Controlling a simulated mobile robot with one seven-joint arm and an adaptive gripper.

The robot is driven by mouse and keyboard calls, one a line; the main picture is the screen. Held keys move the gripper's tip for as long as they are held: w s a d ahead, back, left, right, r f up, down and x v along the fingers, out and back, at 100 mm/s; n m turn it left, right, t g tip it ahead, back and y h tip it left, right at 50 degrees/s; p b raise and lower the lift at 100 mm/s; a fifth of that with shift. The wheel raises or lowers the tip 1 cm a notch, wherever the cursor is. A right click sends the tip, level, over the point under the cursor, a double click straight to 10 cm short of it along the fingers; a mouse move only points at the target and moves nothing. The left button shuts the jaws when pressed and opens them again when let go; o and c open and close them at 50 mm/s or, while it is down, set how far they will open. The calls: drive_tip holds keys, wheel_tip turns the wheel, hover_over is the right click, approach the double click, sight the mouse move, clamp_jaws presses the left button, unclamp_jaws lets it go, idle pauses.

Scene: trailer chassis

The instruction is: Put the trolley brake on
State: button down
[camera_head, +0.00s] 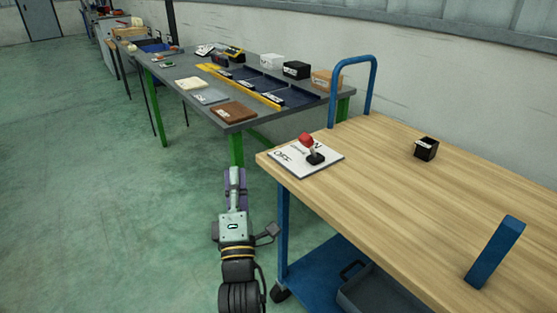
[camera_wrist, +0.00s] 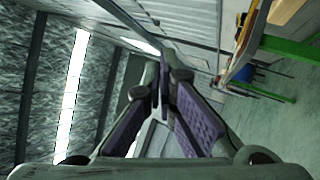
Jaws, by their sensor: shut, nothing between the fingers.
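The trolley (camera_head: 400,190) has a pale wooden top and a blue frame, and fills the right of the head view. On its near left corner lies a white plate (camera_head: 286,167) marked "OFF". A small brake lever with a red knob (camera_head: 305,139) and a black base (camera_head: 315,158) stands on the plate. The lever leans a little to the left in the picture; a second marking beside it is hard to read. My gripper (camera_head: 235,174), with purple finger pads, is left of the trolley, apart from the plate. Its fingers (camera_wrist: 164,75) meet, with nothing between them.
A small black box (camera_head: 426,149) and a blue upright post (camera_head: 495,252) are on the trolley top. A blue handle (camera_head: 354,75) rises at its far end. A workbench (camera_head: 170,77) with several items stands behind. Green floor (camera_head: 90,180) is clear at left.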

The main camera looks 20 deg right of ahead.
sight(309, 147)
drive_tip(key=s+d+f+n+g+h, duration=0.1)
drive_tip(key=s+d+f+g+h, duration=0.1)
drive_tip(key=d+f, duration=0.5)
drive_tip(key=shift+d+g+h, duration=0.3)
drive_tip(key=shift+d+h, duration=0.6)
drive_tip(key=shift+d, duration=0.05)
drive_tip(key=shift+s, duration=0.1)
drive_tip(key=p+x, duration=0.1)
drive_tip(key=x, duration=0.3)
drive_tip(key=d+p+x, duration=0.1)
drive_tip(key=x, duration=0.3)
drive_tip(key=s+r+p+x, duration=0.1)
drive_tip(key=x, duration=0.3)
drive_tip(key=shift+w+d+p, duration=0.1)
drive_tip(key=shift+d+p, duration=0.3)
drive_tip(key=shift+w+d+r, duration=0.15)
drive_tip(key=shift+w+d, duration=0.05)
drive_tip(key=shift+d, duration=0.15)
drive_tip(key=shift+d, duration=0.15)
drive_tip(key=shift+r+m+g, duration=0.3)
